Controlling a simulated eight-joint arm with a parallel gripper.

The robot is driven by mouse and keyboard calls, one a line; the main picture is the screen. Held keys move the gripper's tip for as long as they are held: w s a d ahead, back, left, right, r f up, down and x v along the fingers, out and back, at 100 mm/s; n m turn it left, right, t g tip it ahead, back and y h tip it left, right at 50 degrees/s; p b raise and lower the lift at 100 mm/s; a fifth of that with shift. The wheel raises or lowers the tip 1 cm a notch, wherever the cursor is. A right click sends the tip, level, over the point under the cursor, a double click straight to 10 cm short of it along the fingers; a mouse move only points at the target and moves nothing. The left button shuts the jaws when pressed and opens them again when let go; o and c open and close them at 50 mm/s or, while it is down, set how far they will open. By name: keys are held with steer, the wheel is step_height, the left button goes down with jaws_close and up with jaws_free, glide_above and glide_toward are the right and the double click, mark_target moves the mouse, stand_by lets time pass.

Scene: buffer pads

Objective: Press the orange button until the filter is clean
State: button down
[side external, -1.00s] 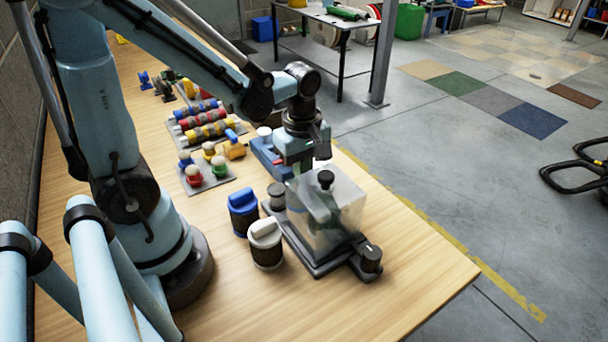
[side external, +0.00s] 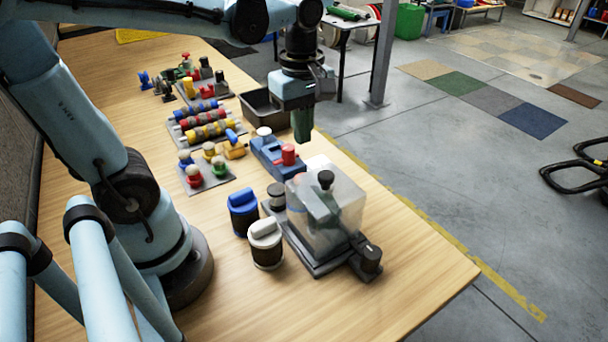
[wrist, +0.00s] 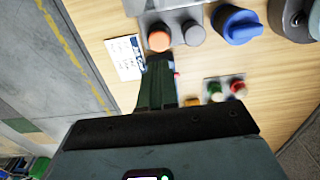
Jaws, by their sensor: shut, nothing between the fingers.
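The orange button (wrist: 158,38) is a round cap beside a grey round cap (wrist: 193,33) in the wrist view. The clear box (side external: 341,222), with a black knob on top, stands on a dark base; a grey-green shape shows dimly inside. I cannot tell whether this is the filter or how clean it is. My gripper (side external: 302,139) is shut and empty, its green fingers pointing down, raised above the table behind the box. In the wrist view its fingertips (wrist: 158,60) appear just below the orange button.
A blue fixture with a red cylinder (side external: 288,154) stands near my gripper. Blue-capped (side external: 243,212) and white-capped (side external: 265,245) jars stand left of the box. A dark tray (side external: 262,109) and several coloured parts lie farther back. The front table is clear.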

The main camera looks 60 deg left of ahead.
steer(key=shift+r, duration=1.75)
steer(key=shift+r, duration=0.9)
step_height(320, 180, down, 14)
steer(key=shift+f, duration=0.1)
